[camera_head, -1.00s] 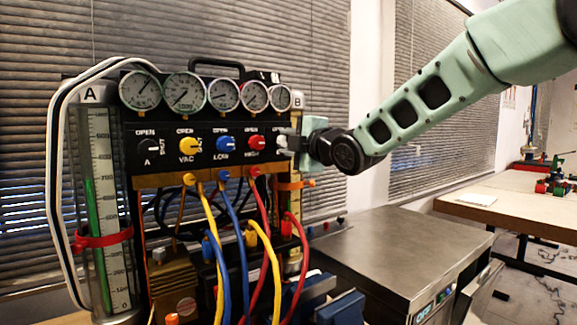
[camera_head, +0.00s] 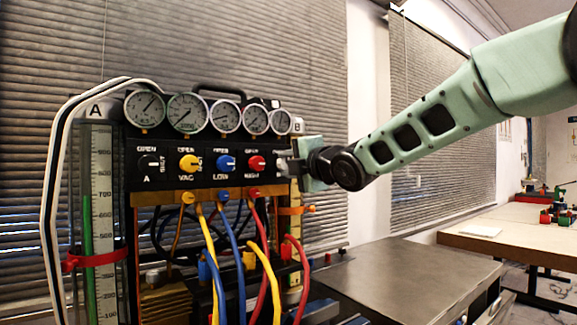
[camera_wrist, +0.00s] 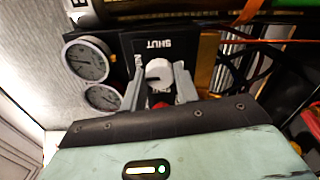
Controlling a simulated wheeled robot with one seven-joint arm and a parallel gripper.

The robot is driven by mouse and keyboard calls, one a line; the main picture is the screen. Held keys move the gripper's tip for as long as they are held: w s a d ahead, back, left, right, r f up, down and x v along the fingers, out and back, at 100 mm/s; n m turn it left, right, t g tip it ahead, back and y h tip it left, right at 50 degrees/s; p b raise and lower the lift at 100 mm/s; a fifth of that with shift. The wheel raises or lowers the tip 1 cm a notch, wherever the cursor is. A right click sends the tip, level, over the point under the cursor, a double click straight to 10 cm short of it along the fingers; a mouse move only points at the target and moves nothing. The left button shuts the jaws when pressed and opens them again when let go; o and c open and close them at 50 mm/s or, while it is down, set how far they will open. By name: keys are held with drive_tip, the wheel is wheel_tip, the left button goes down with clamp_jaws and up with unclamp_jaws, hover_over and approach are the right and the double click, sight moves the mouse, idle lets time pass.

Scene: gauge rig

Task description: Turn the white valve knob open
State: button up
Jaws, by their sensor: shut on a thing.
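The white valve knob (camera_wrist: 158,72) is at the right end of the knob row on the black panel. In the wrist view it sits between my two fingers, beside the printed word SHUT. My gripper (camera_wrist: 160,88) is shut on the knob, one finger on each side. In the head view my gripper (camera_head: 289,165) reaches the panel from the right and hides most of the white knob (camera_head: 281,160). The knob's exact angle is hard to tell.
Black (camera_head: 149,163), yellow (camera_head: 189,163), blue (camera_head: 226,162) and red (camera_head: 256,163) knobs share the panel (camera_head: 170,180). Round gauges (camera_head: 187,112) stand above; coloured hoses (camera_head: 236,255) hang below. A metal-topped cabinet (camera_head: 400,275) stands at lower right.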

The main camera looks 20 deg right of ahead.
drive_tip(key=o, duration=1)
drive_tip(key=shift+c, duration=0.2)
drive_tip(key=p+v, duration=0.8)
drive_tip(key=v, duration=0.9)
drive_tip(key=shift+s, duration=0.15)
